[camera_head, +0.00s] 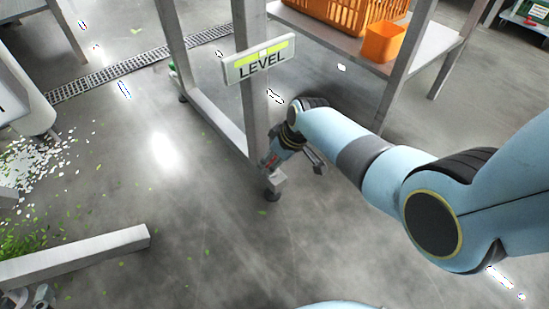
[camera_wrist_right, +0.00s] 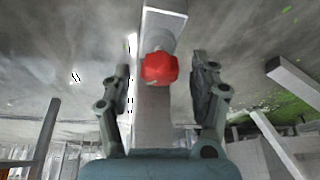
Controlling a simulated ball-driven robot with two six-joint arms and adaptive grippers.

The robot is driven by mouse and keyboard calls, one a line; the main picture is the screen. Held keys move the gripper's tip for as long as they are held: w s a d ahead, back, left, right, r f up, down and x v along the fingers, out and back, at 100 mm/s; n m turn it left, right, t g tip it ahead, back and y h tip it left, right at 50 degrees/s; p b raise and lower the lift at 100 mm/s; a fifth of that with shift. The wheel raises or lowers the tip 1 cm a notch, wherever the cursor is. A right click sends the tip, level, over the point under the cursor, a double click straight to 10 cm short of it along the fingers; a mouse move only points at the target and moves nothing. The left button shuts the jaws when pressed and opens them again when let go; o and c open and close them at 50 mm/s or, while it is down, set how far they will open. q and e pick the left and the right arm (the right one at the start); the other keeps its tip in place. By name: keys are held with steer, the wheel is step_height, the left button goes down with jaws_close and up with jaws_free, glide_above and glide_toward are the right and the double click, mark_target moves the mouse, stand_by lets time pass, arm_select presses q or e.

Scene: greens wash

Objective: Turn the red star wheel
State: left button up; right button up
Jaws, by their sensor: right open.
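The red star wheel (camera_wrist_right: 159,68) shows in the right wrist view, on the pale metal leg (camera_wrist_right: 152,115) of a stand. My right gripper (camera_wrist_right: 161,76) is open, with one finger on each side of the wheel in that view and a visible gap to each. Neither finger appears to touch it. In the head view my right gripper (camera_head: 293,164) is low beside the front leg's foot, and the wheel is mostly hidden there by the gripper and leg. My left gripper cannot be made out in either view.
A LEVEL sign (camera_head: 260,61) is fixed on the leg above my right gripper. An orange crate (camera_head: 330,12) and an orange bin (camera_head: 383,42) stand on the shelf. A metal beam (camera_head: 75,257) is at lower left. Scattered leaves lie at left; the middle floor is mostly clear.

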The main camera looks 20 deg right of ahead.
steer(key=shift+r, duration=0.15)
steer(key=v, duration=1.1)
steer(key=shift+s+r, duration=0.15)
steer(key=shift+r, duration=0.2)
steer(key=shift+d, duration=0.1)
